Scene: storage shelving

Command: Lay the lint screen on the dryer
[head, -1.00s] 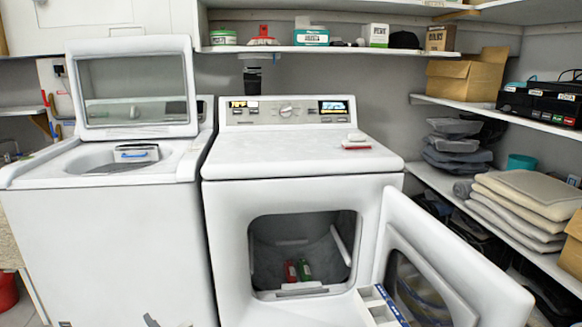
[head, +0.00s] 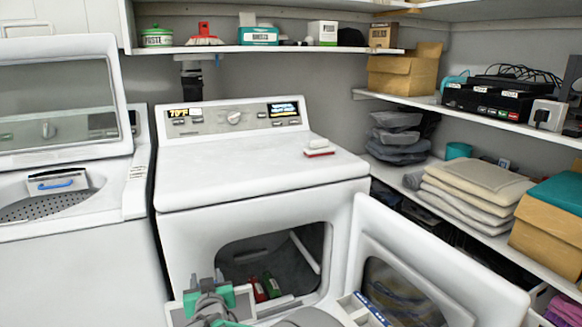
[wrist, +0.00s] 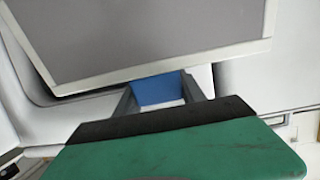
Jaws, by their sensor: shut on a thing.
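The lint screen (wrist: 150,35) is a grey panel with a pale frame and a blue tab (wrist: 155,90). In the wrist view my gripper (wrist: 160,98) is shut on that tab, and the panel extends beyond the fingers.
A white brush with a red base (head: 318,148) lies at the dryer top's right side. The washer (head: 75,262) stands left with its lid up; a blue-handled piece (head: 57,181) is inside. Red and green items (head: 265,287) are in the drum. Loaded shelves line the right wall.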

